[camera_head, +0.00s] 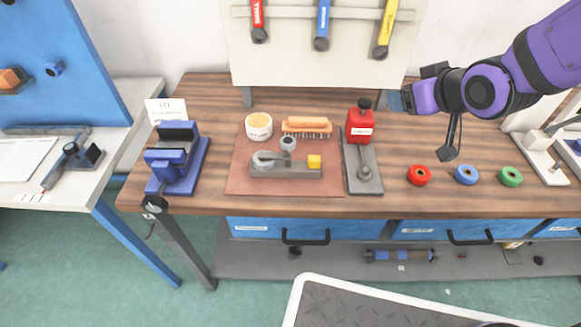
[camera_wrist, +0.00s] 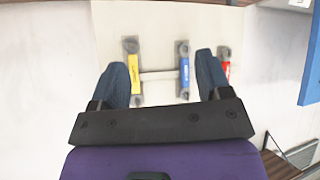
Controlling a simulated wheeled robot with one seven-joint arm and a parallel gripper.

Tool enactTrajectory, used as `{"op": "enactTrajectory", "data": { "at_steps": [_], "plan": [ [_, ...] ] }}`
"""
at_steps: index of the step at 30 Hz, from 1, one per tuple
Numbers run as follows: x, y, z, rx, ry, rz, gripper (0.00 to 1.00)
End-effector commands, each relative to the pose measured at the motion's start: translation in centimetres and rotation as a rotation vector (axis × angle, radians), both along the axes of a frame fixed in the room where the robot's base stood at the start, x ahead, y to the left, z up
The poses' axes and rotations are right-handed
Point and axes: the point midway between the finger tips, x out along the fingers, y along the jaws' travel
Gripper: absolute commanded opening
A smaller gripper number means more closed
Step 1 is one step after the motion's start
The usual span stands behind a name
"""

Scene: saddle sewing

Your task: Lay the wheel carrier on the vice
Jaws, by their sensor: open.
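The blue vice (camera_head: 178,160) stands at the left end of the wooden bench, its dark-topped jaws facing up. A grey long-bodied piece (camera_head: 285,171) with a round wheel-like end and a yellow block lies on the brown mat; it looks like the wheel carrier, but I cannot be sure. My gripper (camera_head: 402,99) is at the right, above the bench and apart from both. In the wrist view my gripper (camera_wrist: 162,75) has its two fingers wide apart with nothing held between them. Neither the vice nor the grey piece shows in that view.
On the mat (camera_head: 240,182) are a cream tub (camera_head: 258,126) and a brush (camera_head: 306,127). A red block (camera_head: 360,125) on a grey stand is right of it. Red (camera_head: 419,175), blue (camera_head: 466,175) and green (camera_head: 511,177) rings lie at right. Tools hang on a panel (camera_head: 290,75) behind.

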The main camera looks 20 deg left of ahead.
Motion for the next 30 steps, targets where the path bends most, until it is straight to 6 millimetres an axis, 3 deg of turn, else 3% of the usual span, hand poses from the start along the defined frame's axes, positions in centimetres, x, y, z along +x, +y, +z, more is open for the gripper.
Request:
{"op": "enactTrajectory", "data": {
  "at_steps": [1, 6, 12, 21, 30],
  "plan": [
    [-0.1, 1.8, -1.6, 0.010, -0.007, 0.044, 0.71],
    [-1.2, 7.2, -5.8, 0.080, -0.062, 0.184, 0.71],
    [-4.0, 12.3, -10.2, 0.176, -0.104, 0.325, 0.71],
    [-6.8, 15.4, -13.1, 0.263, -0.132, 0.420, 0.71],
    [-5.2, 18.6, -14.7, 0.270, -0.134, 0.426, 0.71]
  ]
}}
